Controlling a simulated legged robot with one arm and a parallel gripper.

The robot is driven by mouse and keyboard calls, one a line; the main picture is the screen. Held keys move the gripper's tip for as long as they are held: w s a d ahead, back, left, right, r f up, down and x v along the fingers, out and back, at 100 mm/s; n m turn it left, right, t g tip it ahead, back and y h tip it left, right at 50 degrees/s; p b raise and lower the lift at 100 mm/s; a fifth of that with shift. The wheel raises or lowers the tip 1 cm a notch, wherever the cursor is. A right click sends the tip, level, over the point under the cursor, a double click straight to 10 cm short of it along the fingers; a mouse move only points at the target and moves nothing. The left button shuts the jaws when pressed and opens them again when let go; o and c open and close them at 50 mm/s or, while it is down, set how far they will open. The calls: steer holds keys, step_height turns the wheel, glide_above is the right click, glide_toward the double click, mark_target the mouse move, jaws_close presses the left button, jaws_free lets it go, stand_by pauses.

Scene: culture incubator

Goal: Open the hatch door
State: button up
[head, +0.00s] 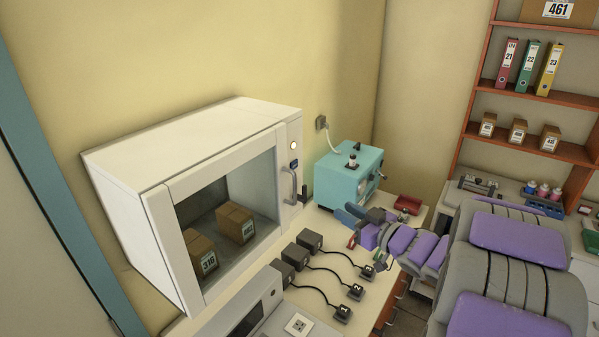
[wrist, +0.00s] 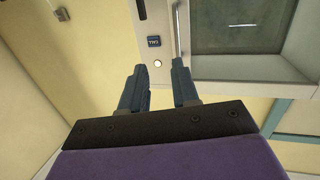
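The white incubator (head: 185,145) stands against the wall on the bench. Its hatch door (head: 225,170) has a white frame and a large window, and looks shut. The curved door handle (head: 289,186) is at the door's right edge. In the wrist view the handle (wrist: 177,32) shows as a thin upright bar ahead of my fingers, beside the panel with a round light (wrist: 158,63). My gripper (head: 348,213) is to the right of the handle and apart from it. In the wrist view my gripper (wrist: 158,78) has its two fingers spread, with nothing between them.
Cardboard boxes (head: 235,223) show behind the window. A teal device (head: 345,175) stands right of the incubator, close to my gripper. Several black blocks with cables (head: 310,241) lie on the bench in front. A red tray (head: 408,203) is farther right.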

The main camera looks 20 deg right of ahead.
steer(key=y, duration=0.1)
glide_toward(287, 178)
steer(key=shift+n+y, duration=0.3)
steer(key=w+a+p, duration=0.1)
steer(key=w+a, duration=0.2)
steer(key=w, duration=0.1)
steer(key=shift+a, duration=0.2)
steer(key=shift+w+a, duration=0.1)
steer(key=shift+w, duration=0.2)
steer(key=shift+w+d+f, duration=0.25)
steer(key=shift+w+d, duration=0.3)
steer(key=shift+d, duration=0.25)
steer(key=shift+s+r, duration=0.1)
steer(key=shift+a, duration=0.45)
steer(key=shift+c, duration=1.3)
jaws_close()
